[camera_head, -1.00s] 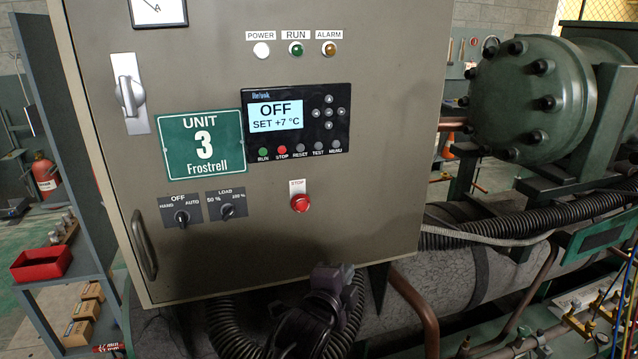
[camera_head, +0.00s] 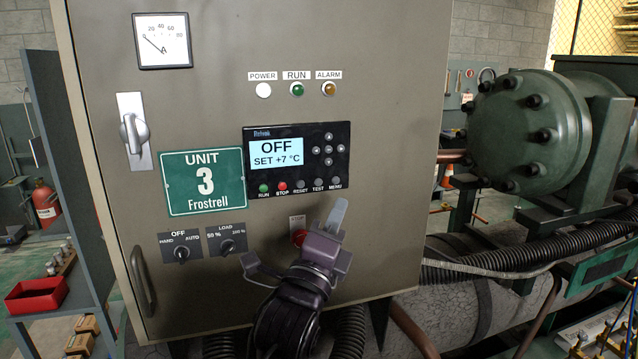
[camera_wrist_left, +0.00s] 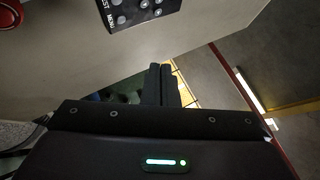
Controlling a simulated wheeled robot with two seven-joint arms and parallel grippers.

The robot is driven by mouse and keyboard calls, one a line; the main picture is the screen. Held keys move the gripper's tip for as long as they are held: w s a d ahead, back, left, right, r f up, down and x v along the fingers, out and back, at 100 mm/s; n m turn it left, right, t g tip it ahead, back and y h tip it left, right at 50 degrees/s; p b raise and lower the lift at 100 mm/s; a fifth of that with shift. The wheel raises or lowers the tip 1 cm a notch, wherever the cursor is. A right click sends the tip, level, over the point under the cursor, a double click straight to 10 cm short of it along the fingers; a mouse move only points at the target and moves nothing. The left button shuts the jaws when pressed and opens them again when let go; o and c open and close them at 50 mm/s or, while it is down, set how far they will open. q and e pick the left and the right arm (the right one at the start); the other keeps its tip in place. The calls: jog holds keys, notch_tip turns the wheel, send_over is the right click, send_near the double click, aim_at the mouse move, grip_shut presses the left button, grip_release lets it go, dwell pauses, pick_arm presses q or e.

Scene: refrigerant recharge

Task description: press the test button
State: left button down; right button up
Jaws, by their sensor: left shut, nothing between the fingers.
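The test button (camera_head: 319,184) is a small grey button in the bottom row of the black controller panel (camera_head: 258,135), between RESET and MENU. The panel's display reads OFF and SET +7 °C. My left gripper (camera_head: 338,212) is shut and empty, its tips below the TEST and MENU buttons, apart from them in the picture. The gap to the cabinet face is hard to judge. In the left wrist view the shut fingers (camera_wrist_left: 160,85) point past the cabinet's edge, and a corner of the controller (camera_wrist_left: 145,10) shows at the top. My right gripper is out of view.
The red stop button (camera_head: 299,237) is partly hidden behind my left gripper. The HAND/AUTO switch (camera_head: 182,253) and LOAD switch (camera_head: 227,246) sit to its left. Green compressor housing (camera_head: 520,130) and pipes stand right of the cabinet. The face around the lamps is clear.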

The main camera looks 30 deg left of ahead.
aim_at(318, 182)
pick_arm(q)
jog(key=shift+w+a, duration=0.1)
jog(key=shift+w+a+p, duration=0.4)
jog(key=shift+w+a, duration=1)
jog(key=shift+a, duration=0.25)
jog(key=shift+w+a+p, duration=0.35)
jog(key=shift+w+a, duration=1.05)
jog(key=shift+a, duration=0.25)
jog(key=shift+w+a, duration=0.25)
jog(key=shift+a, duration=0.05)
jog(key=shift+w+a, duration=0.2)
jog(key=shift+a, duration=0.05)
dwell(0.5)
jog(key=shift+s+d, duration=0.5)
jog(key=shift+d, duration=0.1)
